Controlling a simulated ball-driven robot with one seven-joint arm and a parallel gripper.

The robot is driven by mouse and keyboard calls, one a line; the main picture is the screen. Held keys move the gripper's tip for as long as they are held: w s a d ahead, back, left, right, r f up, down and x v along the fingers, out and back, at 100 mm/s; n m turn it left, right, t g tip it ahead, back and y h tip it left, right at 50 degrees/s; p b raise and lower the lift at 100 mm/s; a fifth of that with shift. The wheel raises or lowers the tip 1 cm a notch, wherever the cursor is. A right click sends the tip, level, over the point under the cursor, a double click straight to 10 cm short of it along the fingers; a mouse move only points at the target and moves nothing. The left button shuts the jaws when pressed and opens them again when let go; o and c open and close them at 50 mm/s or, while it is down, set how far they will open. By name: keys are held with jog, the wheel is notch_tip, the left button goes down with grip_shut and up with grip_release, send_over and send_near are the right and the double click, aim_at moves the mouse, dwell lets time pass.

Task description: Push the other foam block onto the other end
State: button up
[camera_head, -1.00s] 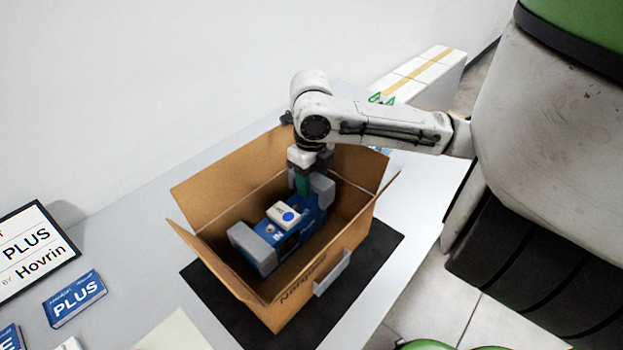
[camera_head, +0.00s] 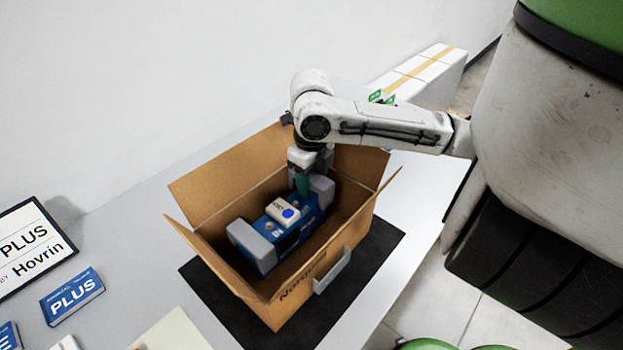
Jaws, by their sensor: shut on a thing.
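An open cardboard box (camera_head: 333,262) stands on a dark mat, flaps spread. Inside lies a blue analyser (camera_head: 284,238) with a white, blue-dotted part on top. One grey foam block (camera_head: 252,244) sits on the analyser's near left end. The other grey foam block (camera_head: 322,188) is at its far right end, partly hidden by my gripper. My gripper (camera_head: 303,186) reaches down into the box and is shut at that far block. The fingertips and their exact contact with the block are hard to see. I cannot tell how fully that block is seated.
The dark mat (camera_head: 372,250) lies under the box on the grey table. A blue PLUS box (camera_head: 72,297) and a framed sign (camera_head: 32,247) are at the left. White cartons with tan tape (camera_head: 420,72) stand behind my arm. The box walls surround the gripper closely.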

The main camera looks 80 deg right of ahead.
jog(key=shift+f+b, duration=0.55)
jog(key=shift+f, duration=0.1)
dwell(0.5)
jog(key=o, duration=1.1)
jog(key=shift+r+p, duration=2.6)
jog(key=shift+r, duration=0.9)
